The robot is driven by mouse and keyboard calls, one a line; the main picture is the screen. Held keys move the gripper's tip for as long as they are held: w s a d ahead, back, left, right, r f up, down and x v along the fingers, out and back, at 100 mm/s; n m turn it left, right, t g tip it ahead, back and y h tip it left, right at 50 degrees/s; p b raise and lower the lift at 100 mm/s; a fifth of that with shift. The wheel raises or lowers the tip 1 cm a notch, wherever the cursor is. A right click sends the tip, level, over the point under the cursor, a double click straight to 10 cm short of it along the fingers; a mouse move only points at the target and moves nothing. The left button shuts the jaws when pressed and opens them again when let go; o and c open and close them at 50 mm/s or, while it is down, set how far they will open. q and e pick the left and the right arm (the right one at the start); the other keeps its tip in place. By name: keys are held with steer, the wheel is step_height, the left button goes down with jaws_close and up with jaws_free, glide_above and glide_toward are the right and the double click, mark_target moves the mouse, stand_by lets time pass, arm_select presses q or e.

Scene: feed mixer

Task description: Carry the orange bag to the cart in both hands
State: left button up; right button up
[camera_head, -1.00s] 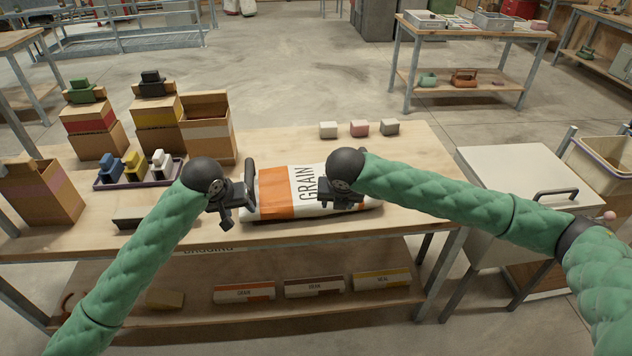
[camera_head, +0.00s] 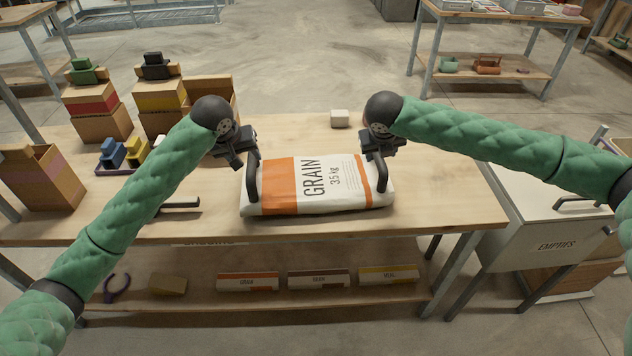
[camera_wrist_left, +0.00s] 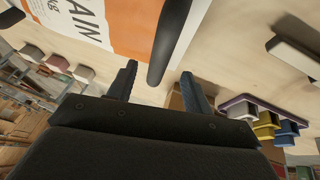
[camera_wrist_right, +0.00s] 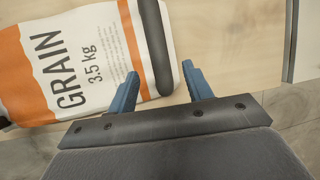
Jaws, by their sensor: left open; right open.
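The orange and white grain bag (camera_head: 325,184) lies flat on the wooden workbench, with a dark handle at each end. My left gripper (camera_head: 240,160) is open at the bag's left handle (camera_head: 252,180). In the left wrist view the handle (camera_wrist_left: 170,40) stands in line with the gap between the open fingers (camera_wrist_left: 159,80). My right gripper (camera_head: 378,155) is open at the right handle (camera_head: 381,174). In the right wrist view that handle (camera_wrist_right: 155,45) lies just ahead of the open fingers (camera_wrist_right: 160,75). I cannot make out a cart.
Cardboard boxes (camera_head: 103,127) and a tray of coloured items (camera_head: 128,152) stand on the bench's left. A white block (camera_head: 340,118) sits behind the bag. Small bags (camera_head: 318,278) lie on the lower shelf. A bin marked EMPTIES (camera_head: 555,243) stands right of the bench.

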mark_target(250, 161)
arm_select(q)
steer(key=shift+x, duration=3.9)
arm_select(e)
steer(key=shift+x, duration=3.9)
arm_select(q)
jaws_close()
arm_select(e)
jaws_close()
arm_select(q)
steer(key=shift+w, duration=0.1)
steer(key=shift+r, duration=0.25)
arm_select(e)
steer(key=shift+w+r, duration=0.15)
steer(key=shift+r, duration=0.1)
arm_select(q)
steer(key=shift+w, duration=0.1)
arm_select(e)
steer(key=shift+w, duration=0.1)
